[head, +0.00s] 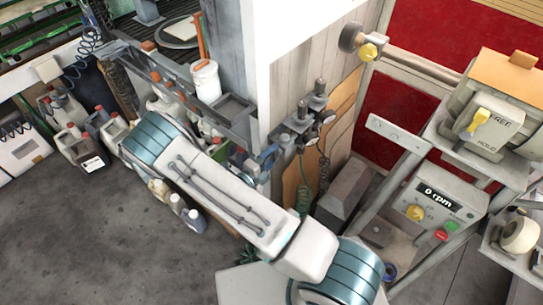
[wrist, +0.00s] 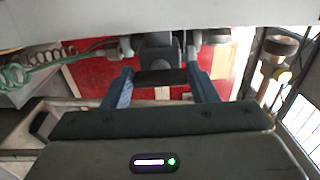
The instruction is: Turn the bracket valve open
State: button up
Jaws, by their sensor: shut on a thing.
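The regulator assembly (head: 305,122), grey with round gauges and short knobs, is fixed to the wooden wall panel beside the white corner. I take it as the bracket valve, but no label shows. My gripper (wrist: 160,74) has two blue fingers spread apart with a dark bar (wrist: 160,77) between them. It is shut on this bar, which sits in front of a dark grey body (wrist: 160,48) with grey fittings on both sides. In the head view, only a bit of blue finger shows at the wall, left of the regulators; the fingertips are hard to make out.
A yellow knob (head: 368,51) sits on a pipe fitting at upper right. The machine (head: 430,205) with a "0 rpm" display stands at right. Green hoses (wrist: 40,72) hang left of my gripper. Bottles (head: 85,150) stand on the floor at left; the grey floor (head: 110,245) in front is clear.

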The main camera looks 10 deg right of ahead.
jog(key=shift+w+a, duration=0.1)
jog(key=o, duration=1)
jog(key=b+v, duration=0.2)
jog(key=v, duration=1.1)
jog(key=shift+s+a+b, duration=0.25)
jog(key=shift+a+b, duration=0.05)
jog(key=shift+b, duration=0.05)
